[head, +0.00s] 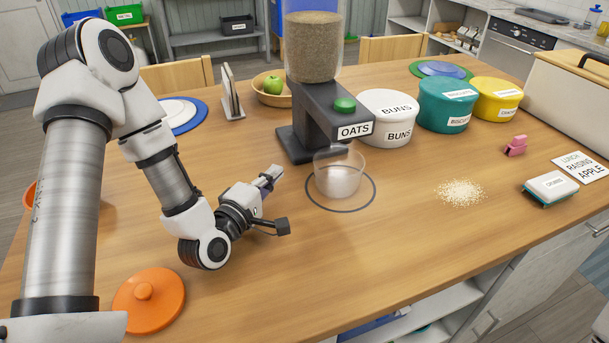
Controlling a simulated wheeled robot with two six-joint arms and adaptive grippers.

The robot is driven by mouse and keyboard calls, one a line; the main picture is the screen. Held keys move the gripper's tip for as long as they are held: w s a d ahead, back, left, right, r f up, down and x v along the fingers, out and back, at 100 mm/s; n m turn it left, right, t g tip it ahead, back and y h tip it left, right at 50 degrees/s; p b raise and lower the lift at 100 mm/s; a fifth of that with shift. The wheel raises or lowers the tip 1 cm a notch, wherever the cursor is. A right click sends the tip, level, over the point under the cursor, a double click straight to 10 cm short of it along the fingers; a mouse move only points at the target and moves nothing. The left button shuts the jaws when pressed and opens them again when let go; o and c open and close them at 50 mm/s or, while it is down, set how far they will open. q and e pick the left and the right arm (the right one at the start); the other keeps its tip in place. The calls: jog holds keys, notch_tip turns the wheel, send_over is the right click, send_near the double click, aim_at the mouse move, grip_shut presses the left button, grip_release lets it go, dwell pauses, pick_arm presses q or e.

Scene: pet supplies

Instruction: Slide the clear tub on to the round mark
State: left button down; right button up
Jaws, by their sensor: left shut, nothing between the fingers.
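The clear tub (339,177) stands upright on the wooden table, inside the thin dark outline of the round mark (340,209). It sits toward the back of the mark, under the spout of the oats dispenser (318,120). It looks whitish low down; I cannot tell whether that is contents or its base. My left gripper (270,176) is shut and empty, just left of the tub and apart from it. My right gripper is not in view.
A heap of oats (461,193) lies on the table to the right. A sponge (550,187), a pink clip (516,146) and a card (580,167) lie beyond it. Buns (388,107), teal (447,93) and yellow tubs (497,97) stand behind. An orange lid (149,303) lies front left.

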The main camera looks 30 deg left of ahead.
pick_arm(q)
jog(key=shift+w+f+b, duration=0.45)
jog(key=shift+f+b, duration=0.15)
jog(key=shift+b, duration=0.3)
jog(key=shift+w+r+p, duration=0.55)
jog(key=shift+w, duration=0.2)
jog(key=w+p, duration=0.1)
jog(key=w, duration=0.4)
jog(key=shift+w+d, duration=0.1)
jog(key=shift+w, duration=0.2)
jog(key=d, duration=0.3)
jog(key=shift+s, duration=0.3)
jog(key=shift+s+d, duration=0.15)
jog(key=shift+d, duration=0.25)
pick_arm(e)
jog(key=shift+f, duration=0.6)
pick_arm(q)
jog(key=shift+a+f, duration=0.1)
jog(key=shift+a, duration=0.05)
